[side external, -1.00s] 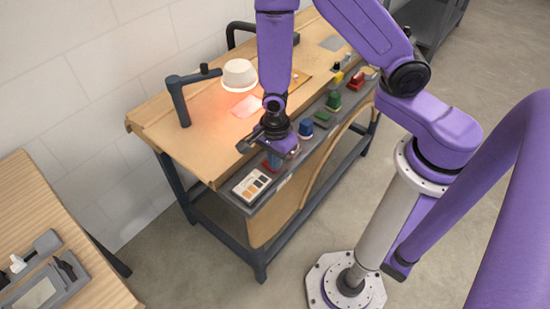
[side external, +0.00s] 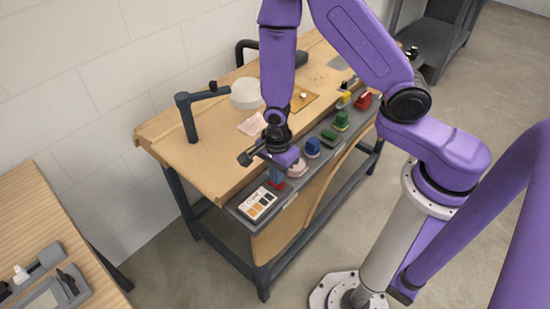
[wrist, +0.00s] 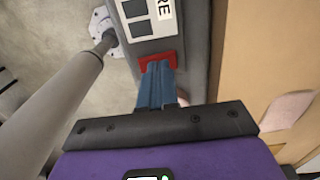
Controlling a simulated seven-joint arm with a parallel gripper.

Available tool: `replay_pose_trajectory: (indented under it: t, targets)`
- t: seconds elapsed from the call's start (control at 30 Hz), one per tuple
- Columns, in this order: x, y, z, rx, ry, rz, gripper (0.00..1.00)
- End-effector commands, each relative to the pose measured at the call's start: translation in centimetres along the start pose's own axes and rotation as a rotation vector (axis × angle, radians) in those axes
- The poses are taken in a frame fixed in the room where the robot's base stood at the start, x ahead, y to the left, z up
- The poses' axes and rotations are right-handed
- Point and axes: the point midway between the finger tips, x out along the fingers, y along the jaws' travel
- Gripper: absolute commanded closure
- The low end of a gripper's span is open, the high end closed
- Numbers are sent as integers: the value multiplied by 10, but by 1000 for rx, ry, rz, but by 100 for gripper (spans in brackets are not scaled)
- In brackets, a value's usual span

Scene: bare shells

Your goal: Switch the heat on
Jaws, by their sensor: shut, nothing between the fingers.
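Along the bench's front edge runs a grey rail (side external: 240,208) with several coloured controls. Which control is for the heat I cannot read.
Pale pink, blue (side external: 312,147), green (side external: 341,120), yellow and red (side external: 364,100) controls follow farther along. A second wooden table (side external: 50,215) stands at lower left.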

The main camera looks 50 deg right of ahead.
Motion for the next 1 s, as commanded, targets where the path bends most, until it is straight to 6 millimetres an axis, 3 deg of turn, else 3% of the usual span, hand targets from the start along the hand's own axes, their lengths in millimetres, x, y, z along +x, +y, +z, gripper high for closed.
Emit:
replay_pose_trajectory:
  t: [0.43,1.0]
  targets:
    - [-22,-3,0,1,-1,-3,100]
    - [-99,-15,1,-1,-3,-6,100]
